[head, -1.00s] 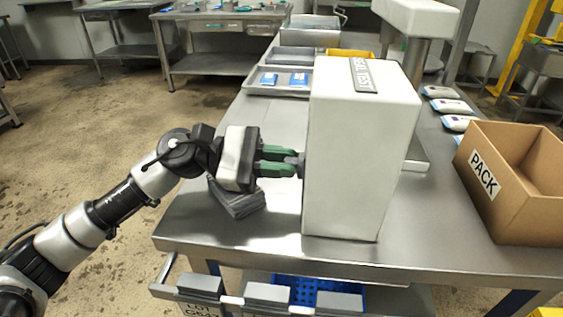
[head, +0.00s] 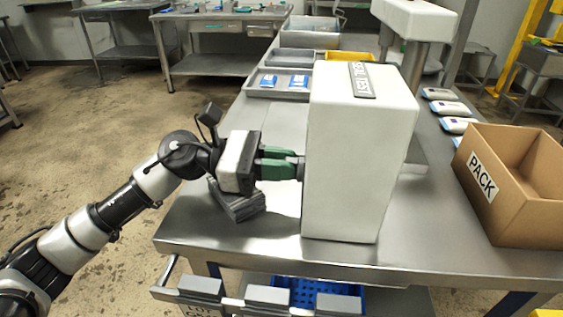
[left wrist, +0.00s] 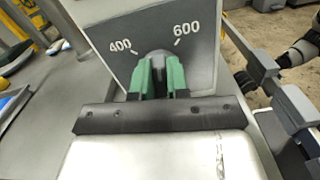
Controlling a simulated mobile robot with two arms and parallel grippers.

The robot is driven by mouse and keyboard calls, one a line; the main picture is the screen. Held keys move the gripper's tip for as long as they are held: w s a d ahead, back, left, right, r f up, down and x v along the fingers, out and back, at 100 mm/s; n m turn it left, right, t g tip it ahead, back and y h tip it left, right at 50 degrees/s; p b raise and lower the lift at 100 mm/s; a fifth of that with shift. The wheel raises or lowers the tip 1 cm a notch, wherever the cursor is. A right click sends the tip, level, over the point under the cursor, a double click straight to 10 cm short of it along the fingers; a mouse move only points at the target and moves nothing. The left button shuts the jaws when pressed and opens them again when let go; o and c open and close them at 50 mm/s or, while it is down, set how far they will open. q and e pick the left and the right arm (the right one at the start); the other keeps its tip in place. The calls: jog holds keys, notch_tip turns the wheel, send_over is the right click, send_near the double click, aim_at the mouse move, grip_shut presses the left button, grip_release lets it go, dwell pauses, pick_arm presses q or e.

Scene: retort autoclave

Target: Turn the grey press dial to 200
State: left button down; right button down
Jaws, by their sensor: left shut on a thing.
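The grey press dial (left wrist: 158,56) is on the side face of the white seal-test box (head: 358,160), the face turned toward my left gripper. In the left wrist view the marks 400 and 600 show above the dial, to its left and right. A 200 mark and the dial's pointer are not visible. My left gripper (head: 297,167) has its green fingers on either side of the dial and is shut on it; the fingers (left wrist: 158,78) hide much of it.
A brown PACK carton (head: 515,185) stands at the right of the steel table (head: 250,228). Grey trays (head: 282,83) with blue packets lie behind the box. Several pale pouches (head: 452,107) lie at the back right.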

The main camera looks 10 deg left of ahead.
pick_arm(q)
jog(key=c, duration=1.1)
grip_release()
pick_arm(e)
jog(key=shift+w+r, duration=0.1)
pick_arm(q)
jog(key=shift+a, duration=0.35)
jog(key=a+b, duration=0.1)
jog(key=a, duration=0.8)
jog(key=shift+f, duration=0.1)
jog(key=shift+a, duration=0.55)
pick_arm(e)
jog(key=shift+w+r, duration=0.15)
jog(key=shift+r, duration=1.05)
jog(key=shift+w+r, duration=0.1)
jog(key=shift+r, duration=1.05)
